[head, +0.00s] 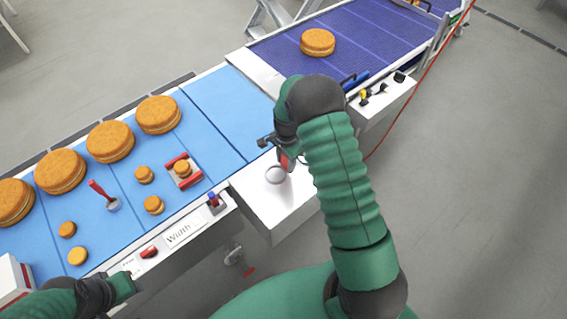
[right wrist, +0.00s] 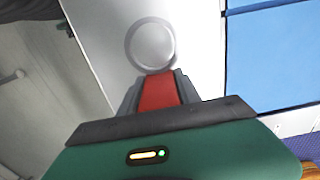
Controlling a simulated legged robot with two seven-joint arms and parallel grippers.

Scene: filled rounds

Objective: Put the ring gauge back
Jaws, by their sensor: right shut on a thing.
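The ring gauge, a grey ring (head: 276,174) with a red handle, is at my right gripper (head: 281,153). In the right wrist view the grey ring (right wrist: 129,46) points away from me, and the gripper (right wrist: 157,90) is shut on its red handle. The ring is over a white side plate (head: 262,199) beside the blue belt; I cannot tell whether it touches the plate. My left gripper (head: 128,283) is at the lower left by the conveyor's front rail; its fingers are too unclear to judge.
Large filled rounds (head: 110,141) and small ones (head: 154,205) lie on the blue belt (head: 213,108). A red-handled tool (head: 101,191) and a red holder (head: 187,182) around a small round are there too. Another round (head: 317,42) is on the purple belt (head: 375,45).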

